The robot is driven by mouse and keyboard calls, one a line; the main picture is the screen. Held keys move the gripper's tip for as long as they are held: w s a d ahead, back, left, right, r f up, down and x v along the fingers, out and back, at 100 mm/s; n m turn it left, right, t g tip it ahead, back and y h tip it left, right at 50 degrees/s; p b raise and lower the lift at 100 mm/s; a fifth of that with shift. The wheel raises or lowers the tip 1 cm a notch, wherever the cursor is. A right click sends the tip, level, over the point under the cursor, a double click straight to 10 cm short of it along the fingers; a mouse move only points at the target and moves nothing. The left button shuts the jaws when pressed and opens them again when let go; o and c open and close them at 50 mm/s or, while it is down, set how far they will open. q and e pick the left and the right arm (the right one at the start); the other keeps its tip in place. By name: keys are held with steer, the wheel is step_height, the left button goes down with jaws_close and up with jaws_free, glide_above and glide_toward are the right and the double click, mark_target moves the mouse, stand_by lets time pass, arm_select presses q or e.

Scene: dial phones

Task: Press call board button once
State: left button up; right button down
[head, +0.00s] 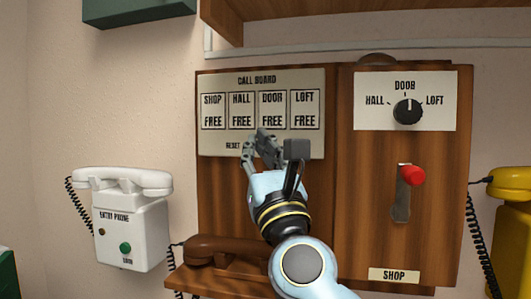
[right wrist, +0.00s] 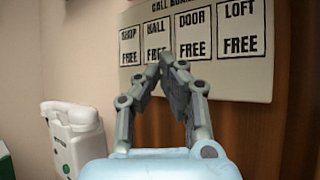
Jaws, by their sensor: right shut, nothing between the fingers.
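The call board (head: 262,84) is a pale panel on a wooden cabinet, with windows marked SHOP, HALL, DOOR and LOFT, each reading FREE. It also shows in the right wrist view (right wrist: 256,80). A RESET label (head: 233,146) sits low on the board; the button itself cannot be made out and may be hidden behind my gripper. My right gripper (head: 262,134) is shut and empty, in front of the board's lower middle. In the right wrist view its fingertips (right wrist: 167,60) meet below the HALL and DOOR windows. Whether they touch the board cannot be told. My left gripper is not in view.
Right of the board are a black dial (head: 407,111) pointing near DOOR and a red-knobbed lever (head: 412,176). A white entry phone (head: 128,220) hangs at left, a yellow phone (head: 512,225) at right. A brown handset (head: 225,249) lies below the board.

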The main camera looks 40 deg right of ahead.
steer(key=shift+s+a+b, duration=0.5)
steer(key=shift+s+a, duration=0.15)
steer(key=shift+a, duration=0.1)
stand_by(0.3)
